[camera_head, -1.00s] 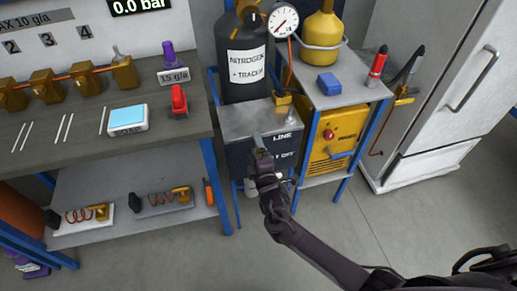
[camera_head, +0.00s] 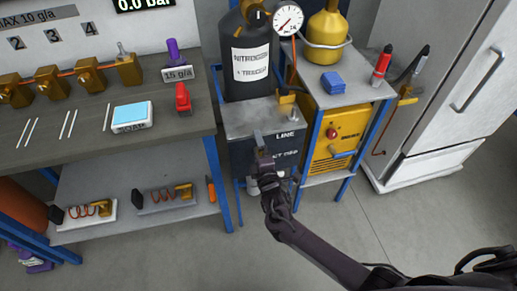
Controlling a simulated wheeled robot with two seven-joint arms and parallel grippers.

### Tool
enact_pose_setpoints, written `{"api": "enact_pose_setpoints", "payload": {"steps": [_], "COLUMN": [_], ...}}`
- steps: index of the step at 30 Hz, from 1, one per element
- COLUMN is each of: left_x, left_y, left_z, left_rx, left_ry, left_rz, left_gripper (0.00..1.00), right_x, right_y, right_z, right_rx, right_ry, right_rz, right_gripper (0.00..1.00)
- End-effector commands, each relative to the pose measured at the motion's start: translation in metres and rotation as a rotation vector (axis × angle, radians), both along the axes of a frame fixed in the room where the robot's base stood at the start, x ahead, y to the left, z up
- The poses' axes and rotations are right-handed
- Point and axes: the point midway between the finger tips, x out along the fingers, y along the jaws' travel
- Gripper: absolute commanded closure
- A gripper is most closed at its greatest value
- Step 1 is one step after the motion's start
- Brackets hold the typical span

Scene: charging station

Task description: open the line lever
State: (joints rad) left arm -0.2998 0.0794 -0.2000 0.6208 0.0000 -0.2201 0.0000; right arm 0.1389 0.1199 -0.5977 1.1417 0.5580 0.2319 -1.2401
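My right gripper (camera_head: 260,143) comes in from the lower right and is in front of this box, over the left part of the lettering. A small grey piece shows at its tip; I cannot tell whether it is a fingertip or the line lever. The fingers are too small and dark to show whether they are open or shut. My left gripper is not in view.
A yellow unit (camera_head: 335,142) on a blue-framed stand is close on the right. A workbench (camera_head: 60,140) with brass fittings is on the left. The floor (camera_head: 350,230) in front is clear apart from my arm.

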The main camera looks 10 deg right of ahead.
Motion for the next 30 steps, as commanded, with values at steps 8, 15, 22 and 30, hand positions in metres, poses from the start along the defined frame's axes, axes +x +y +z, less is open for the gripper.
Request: {"api": "enact_pose_setpoints", "payload": {"steps": [8, 15, 22, 30], "left_x": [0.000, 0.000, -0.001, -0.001], "left_y": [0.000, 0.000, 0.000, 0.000], "left_z": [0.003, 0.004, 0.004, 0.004], "left_rx": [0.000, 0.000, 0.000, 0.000], "left_ry": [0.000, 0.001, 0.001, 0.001], "left_rz": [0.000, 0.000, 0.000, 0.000], "left_gripper": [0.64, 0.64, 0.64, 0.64], "right_x": [-0.033, -0.069, -0.078, -0.078], "right_y": [-0.001, -0.002, -0.003, -0.003], "right_z": [-0.001, -0.001, 0.000, 0.000], "right_rx": [0.001, -0.002, -0.002, -0.001], "right_ry": [0.003, 0.002, 0.001, 0.001], "right_rz": [0.001, 0.001, 0.000, 0.000], "right_gripper": [0.00, 0.00, 0.00, 0.00]}}
